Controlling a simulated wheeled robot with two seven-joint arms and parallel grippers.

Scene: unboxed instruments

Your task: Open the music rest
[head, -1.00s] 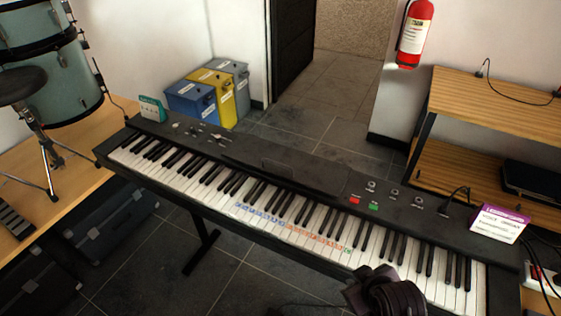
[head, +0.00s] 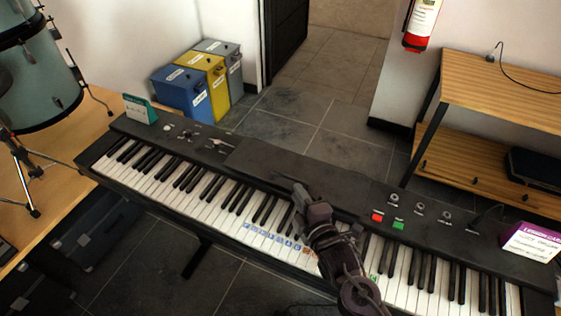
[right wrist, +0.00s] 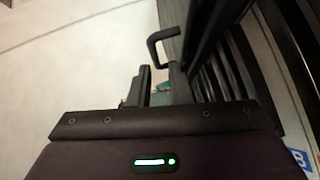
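The black keyboard (head: 185,150) stretches across the head view. Its dark music rest (head: 338,184) lies flat along the middle of the top panel. My right gripper (head: 287,184) is over the front edge of that panel, above the rear ends of the keys, with its fingers pointing left. In the right wrist view the fingers (right wrist: 162,88) stand apart with a gap between them, and nothing is clearly held. A dark hook-shaped piece (right wrist: 158,44) shows just beyond them; I cannot tell what it belongs to. My left gripper is not in view.
A teal card (head: 140,109) stands on the keyboard's left end and a purple-and-white card (head: 531,242) on its right end. Red and green buttons (head: 388,221) lie right of the rest. Bins (head: 184,92) and a wooden shelf (head: 500,92) stand behind.

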